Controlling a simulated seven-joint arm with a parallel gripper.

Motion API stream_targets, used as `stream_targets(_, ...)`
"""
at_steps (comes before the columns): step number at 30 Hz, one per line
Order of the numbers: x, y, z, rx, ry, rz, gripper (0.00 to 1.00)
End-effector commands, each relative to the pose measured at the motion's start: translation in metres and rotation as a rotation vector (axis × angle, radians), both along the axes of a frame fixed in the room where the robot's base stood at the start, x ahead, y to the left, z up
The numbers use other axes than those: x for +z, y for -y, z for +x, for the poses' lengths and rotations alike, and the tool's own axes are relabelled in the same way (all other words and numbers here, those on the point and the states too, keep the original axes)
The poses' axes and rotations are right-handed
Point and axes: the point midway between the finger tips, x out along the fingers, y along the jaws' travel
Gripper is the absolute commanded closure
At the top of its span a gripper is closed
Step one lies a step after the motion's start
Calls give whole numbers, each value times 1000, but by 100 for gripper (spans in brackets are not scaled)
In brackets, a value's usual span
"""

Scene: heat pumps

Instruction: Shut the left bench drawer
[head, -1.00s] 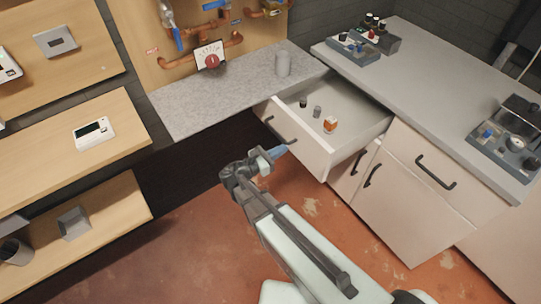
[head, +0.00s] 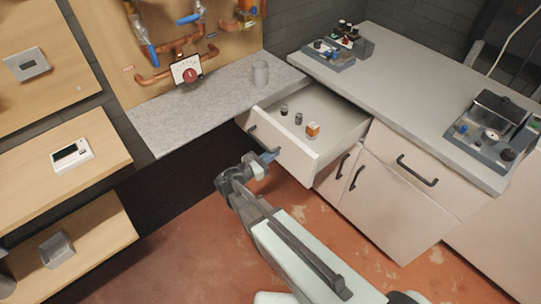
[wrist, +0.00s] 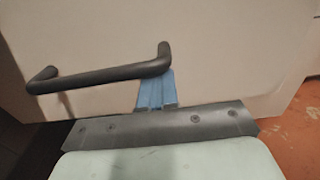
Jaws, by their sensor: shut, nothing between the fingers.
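The left bench drawer (head: 288,155) stands open, pulled out from under the grey worktop. In the wrist view, the blue fingers (wrist: 156,92) are just below the right end of the dark bar handle (wrist: 100,74), in front of the pale drawer front (wrist: 225,65). I cannot tell for sure whether they touch it.
The grey worktop (head: 400,95) carries control boxes. A closed drawer and cupboard doors (head: 385,210) with handles are right of the open drawer. The reddish floor in front is clear.

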Motion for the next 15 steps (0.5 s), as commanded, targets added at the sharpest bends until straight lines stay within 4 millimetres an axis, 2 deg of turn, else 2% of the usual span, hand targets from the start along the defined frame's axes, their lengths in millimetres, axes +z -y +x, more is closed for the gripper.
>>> stream_targets(8,0,35,35,-4,1,1,100)
stream_targets(15,0,81,82,-5,1,0,100)
